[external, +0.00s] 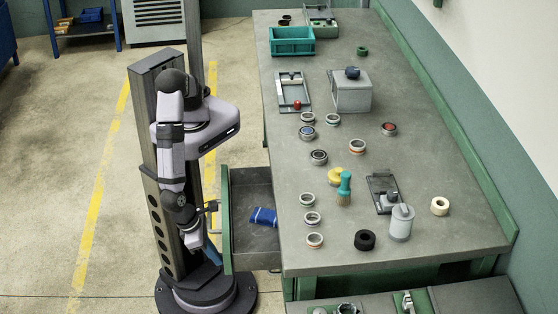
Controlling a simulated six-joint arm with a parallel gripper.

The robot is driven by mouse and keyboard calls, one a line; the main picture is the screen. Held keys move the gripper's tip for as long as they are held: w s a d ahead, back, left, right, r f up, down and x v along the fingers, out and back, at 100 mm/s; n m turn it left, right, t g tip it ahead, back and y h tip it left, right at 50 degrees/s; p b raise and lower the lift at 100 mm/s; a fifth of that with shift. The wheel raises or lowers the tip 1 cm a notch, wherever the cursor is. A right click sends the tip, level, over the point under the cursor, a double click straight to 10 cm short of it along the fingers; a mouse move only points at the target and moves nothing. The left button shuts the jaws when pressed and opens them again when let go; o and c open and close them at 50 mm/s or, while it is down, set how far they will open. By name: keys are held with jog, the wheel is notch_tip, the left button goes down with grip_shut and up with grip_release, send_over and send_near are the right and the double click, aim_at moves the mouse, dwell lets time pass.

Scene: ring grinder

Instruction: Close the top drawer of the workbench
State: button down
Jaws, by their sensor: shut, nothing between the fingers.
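The top drawer of the workbench (252,184) is pulled out to the left from under the worktop. Its green front panel (227,232) stands clear of the bench, and a metal handle shows on its outer side. A blue item (262,217) lies inside the drawer. My gripper (213,206) is low on the outer side of the drawer front, close to the handle. It is shut with nothing held. It is small here, and I cannot tell whether it touches the handle or the panel.
The worktop (430,150) holds several rings, a teal crate (292,40), a grey block fixture (352,92), a teal-handled tool (345,187) and a grey cylinder (400,223). The floor left of my arm is open. A blue shelf (85,30) stands at the back left.

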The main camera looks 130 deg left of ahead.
aim_at(264, 253)
jog(key=w+a, duration=0.5)
jog(key=w+a+p, duration=0.1)
jog(key=w+a, duration=0.4)
jog(key=shift+w+a+p, duration=0.15)
jog(key=shift+w+p, duration=0.1)
jog(key=shift+p, duration=0.05)
